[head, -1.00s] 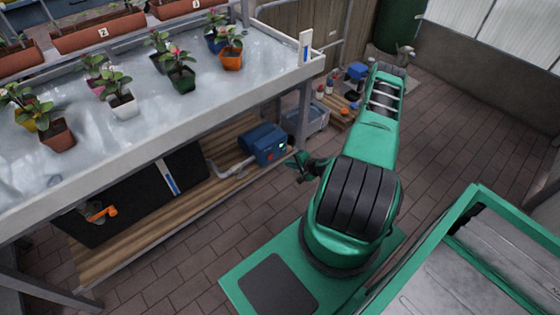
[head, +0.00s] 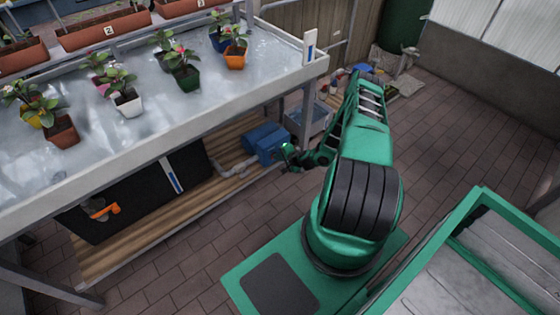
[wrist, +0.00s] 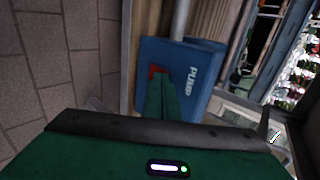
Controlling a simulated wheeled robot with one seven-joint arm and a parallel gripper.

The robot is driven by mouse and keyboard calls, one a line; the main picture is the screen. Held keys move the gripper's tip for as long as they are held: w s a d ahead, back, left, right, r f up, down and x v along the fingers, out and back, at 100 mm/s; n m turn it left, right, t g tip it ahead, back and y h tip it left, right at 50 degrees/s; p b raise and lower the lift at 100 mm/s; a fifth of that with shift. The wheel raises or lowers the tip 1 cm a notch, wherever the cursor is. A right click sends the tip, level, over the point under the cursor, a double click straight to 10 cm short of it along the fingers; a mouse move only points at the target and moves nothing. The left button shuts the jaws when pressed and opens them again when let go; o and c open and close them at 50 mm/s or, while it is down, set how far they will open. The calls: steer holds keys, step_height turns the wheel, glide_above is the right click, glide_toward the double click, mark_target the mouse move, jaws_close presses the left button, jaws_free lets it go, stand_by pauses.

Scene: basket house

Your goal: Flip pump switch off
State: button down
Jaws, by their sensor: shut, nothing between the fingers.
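The blue pump (head: 266,140) sits on the wooden lower shelf under the flooded plant table. It fills the middle of the wrist view (wrist: 205,88), where white PUMP lettering shows on its face. A red switch (wrist: 153,71) shows on that face, partly hidden behind my fingertips. My gripper (head: 287,151) is shut and empty, in front of the pump's right end. In the wrist view its green fingers (wrist: 161,84) reach to the red switch. I cannot tell whether they touch it, nor which way the switch is tipped.
A grey pipe (head: 236,168) runs left from the pump. A black panel (head: 140,195) with an orange handle (head: 106,211) stands on the shelf. A table leg and a grey bin (head: 312,118) are close behind my gripper. Potted plants stand on the table (head: 150,128) above. The brick floor is clear at right.

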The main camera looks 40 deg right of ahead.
steer(key=shift+w, duration=0.1)
steer(key=shift+w+r, duration=0.1)
steer(key=shift+w, duration=0.15)
steer(key=shift+r, duration=0.15)
steer(key=shift+r, duration=0.7)
steer(key=shift+s, duration=0.1)
steer(key=v, duration=1)
steer(key=shift+s+r, duration=0.15)
steer(key=shift+r, duration=0.05)
stand_by(0.4)
